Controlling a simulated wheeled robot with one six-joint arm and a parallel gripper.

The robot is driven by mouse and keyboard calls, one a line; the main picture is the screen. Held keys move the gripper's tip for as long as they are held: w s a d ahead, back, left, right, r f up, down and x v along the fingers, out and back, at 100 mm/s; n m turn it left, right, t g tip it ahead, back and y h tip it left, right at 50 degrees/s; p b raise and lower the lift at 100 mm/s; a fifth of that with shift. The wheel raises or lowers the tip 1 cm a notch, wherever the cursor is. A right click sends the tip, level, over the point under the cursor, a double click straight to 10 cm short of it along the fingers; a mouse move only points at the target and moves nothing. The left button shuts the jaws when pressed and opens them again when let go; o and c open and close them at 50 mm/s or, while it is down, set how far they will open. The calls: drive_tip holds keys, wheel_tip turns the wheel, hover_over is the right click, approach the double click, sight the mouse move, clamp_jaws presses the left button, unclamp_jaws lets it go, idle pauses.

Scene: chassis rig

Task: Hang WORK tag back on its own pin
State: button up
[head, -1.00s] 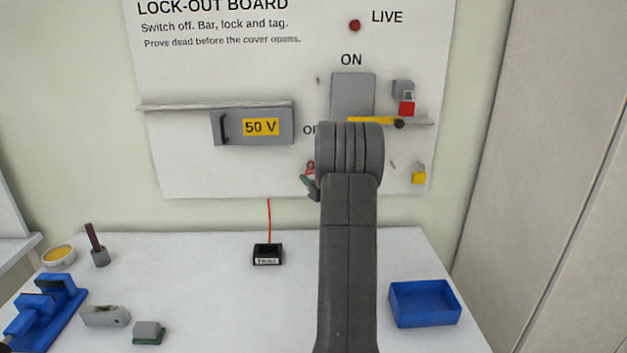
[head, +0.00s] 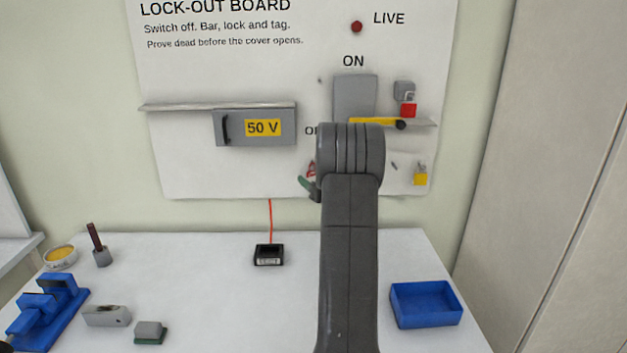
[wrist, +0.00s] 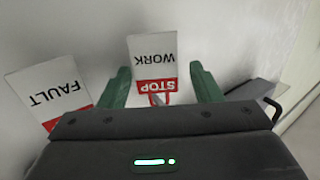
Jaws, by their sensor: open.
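The WORK tag (wrist: 153,52), white with a red STOP band, shows upside down in the wrist view against the pale board. It lies between the two green fingers of my gripper (wrist: 166,88), with a visible gap on each side. The gripper is open. A red loop shows below the STOP band, close to the gripper body. No pin can be made out there. In the head view, my gripper (head: 308,184) is mostly hidden behind my arm at the board's lower edge. A small red and white piece of a tag (head: 311,169) shows beside it.
The FAULT tag (wrist: 54,92) is close on the left in the wrist view. A grey 50 V box (head: 230,127), a yellow bar (head: 372,121) and a yellow padlock (head: 420,179) are on the board. A blue tray (head: 425,304) stands on the table at right.

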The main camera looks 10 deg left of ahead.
drive_tip(key=b+v, duration=0.3)
drive_tip(key=v, duration=1)
drive_tip(key=shift+s+d, duration=0.25)
drive_tip(key=shift+s, duration=0.05)
drive_tip(key=p+x, duration=0.3)
drive_tip(key=x, duration=1)
drive_tip(key=shift+w, duration=0.3)
drive_tip(key=shift+r, duration=0.1)
